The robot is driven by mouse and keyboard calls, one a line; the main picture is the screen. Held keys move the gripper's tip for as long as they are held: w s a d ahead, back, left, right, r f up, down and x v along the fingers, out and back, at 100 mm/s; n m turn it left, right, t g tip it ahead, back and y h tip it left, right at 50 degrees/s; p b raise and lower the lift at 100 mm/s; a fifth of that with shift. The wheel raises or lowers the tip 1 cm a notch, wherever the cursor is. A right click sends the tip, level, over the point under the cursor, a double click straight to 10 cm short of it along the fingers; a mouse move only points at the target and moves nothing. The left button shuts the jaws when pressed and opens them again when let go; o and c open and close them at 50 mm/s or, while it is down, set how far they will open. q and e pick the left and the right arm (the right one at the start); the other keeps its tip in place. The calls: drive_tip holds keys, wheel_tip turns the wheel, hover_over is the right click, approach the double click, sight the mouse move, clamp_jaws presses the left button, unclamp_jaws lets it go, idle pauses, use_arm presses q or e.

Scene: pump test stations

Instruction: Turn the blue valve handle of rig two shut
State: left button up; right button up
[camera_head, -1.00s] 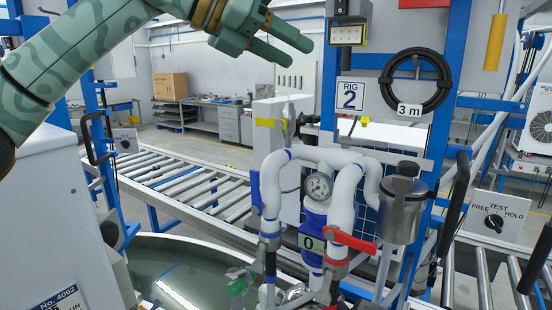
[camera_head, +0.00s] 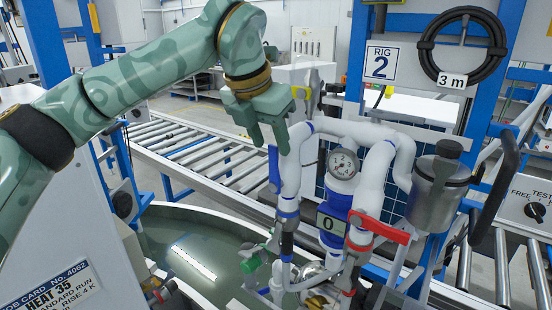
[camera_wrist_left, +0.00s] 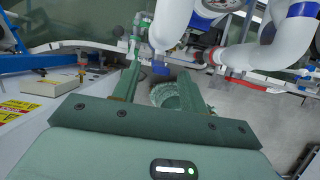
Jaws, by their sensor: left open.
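The blue valve handle (camera_head: 273,170) of rig two stands upright along the left side of the white left pipe (camera_head: 291,172). My left gripper (camera_head: 270,146) is open, with its fingers pointing down at the handle's upper end. I cannot tell whether they touch it. In the left wrist view the two fingers (camera_wrist_left: 157,80) are apart, and a blue piece (camera_wrist_left: 160,68) shows between and beyond their tips; I cannot tell whether it is the handle or a pipe band. The rig two sign (camera_head: 382,63) is on the frame behind. My right gripper is not in view.
A red handle (camera_head: 379,228) is on the right pipe and a green handle (camera_head: 252,262) is low at the left. A gauge (camera_head: 343,164) sits between the pipes. A metal canister (camera_head: 437,190) stands at right. A round basin (camera_head: 185,250) lies below; a roller conveyor (camera_head: 200,150) runs behind.

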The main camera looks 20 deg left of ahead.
sight(275, 159)
use_arm(q)
drive_tip(key=x, duration=0.4)
drive_tip(key=shift+d+f, duration=0.1)
drive_tip(key=shift+f, duration=0.1)
drive_tip(key=shift+w+f, duration=0.2)
drive_tip(key=shift+f, duration=0.25)
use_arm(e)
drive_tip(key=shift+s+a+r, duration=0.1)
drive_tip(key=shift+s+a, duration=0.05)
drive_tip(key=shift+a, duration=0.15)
use_arm(q)
drive_tip(key=shift+s, duration=0.1)
drive_tip(key=shift+c, duration=0.3)
clamp_jaws()
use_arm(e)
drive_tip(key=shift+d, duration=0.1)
